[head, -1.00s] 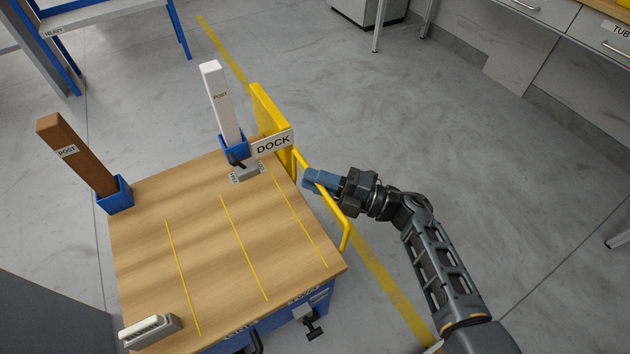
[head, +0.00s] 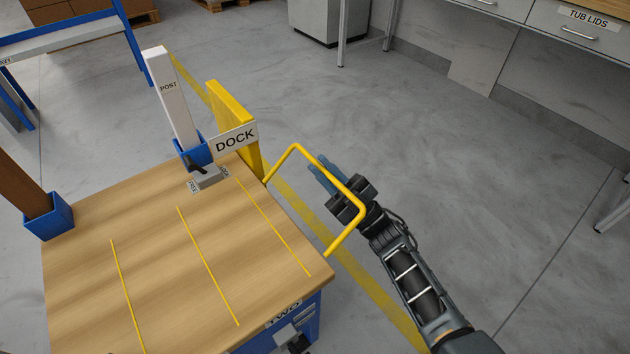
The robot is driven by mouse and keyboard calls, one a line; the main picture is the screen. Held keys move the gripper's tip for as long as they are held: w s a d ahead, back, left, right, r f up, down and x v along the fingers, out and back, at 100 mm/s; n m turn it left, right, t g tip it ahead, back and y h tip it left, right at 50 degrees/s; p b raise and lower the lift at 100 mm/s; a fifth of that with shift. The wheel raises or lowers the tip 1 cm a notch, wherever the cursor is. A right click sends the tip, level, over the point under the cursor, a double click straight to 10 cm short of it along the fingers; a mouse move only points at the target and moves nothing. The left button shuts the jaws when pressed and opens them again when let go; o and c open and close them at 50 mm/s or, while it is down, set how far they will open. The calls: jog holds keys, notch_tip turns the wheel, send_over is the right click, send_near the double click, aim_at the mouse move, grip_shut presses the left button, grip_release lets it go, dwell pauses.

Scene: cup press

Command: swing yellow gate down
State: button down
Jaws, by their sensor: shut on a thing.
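The yellow gate (head: 347,236) is a bent tube loop along the right edge of the wooden-topped bench (head: 170,270). It leans outward from the bench edge, over the floor, with its long bar away from the top. My gripper (head: 317,166) is shut on this long bar, nearer its far corner, with the blue-grey fingers on either side. The hand is on the outer side of the bench. The gate's lower ends meet the bench edge; their hinges are not clearly visible.
A yellow upright panel (head: 232,115) and a DOCK sign (head: 236,138) stand at the bench's far right corner. A white post (head: 172,95) and a brown post (head: 22,183) stand in blue holders. Open floor (head: 480,200) lies right of the bench.

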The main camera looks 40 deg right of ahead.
notch_tip(320, 180, down, 7)
jog(key=d+m+t+h+b, duration=0.2)
jog(key=m+h+b, duration=0.6)
jog(key=m+h, duration=0.5)
jog(key=shift+m+t, duration=0.6)
jog(key=shift+m, duration=0.3)
jog(key=shift+d+f+b, duration=0.1)
jog(key=shift+f+b, duration=0.05)
jog(key=shift+b, duration=0.15)
jog(key=c, duration=1.2)
grip_release()
jog(key=shift+s, duration=0.1)
jog(key=v, duration=0.7)
jog(key=shift+s+f, duration=0.2)
jog(key=shift+f, duration=0.1)
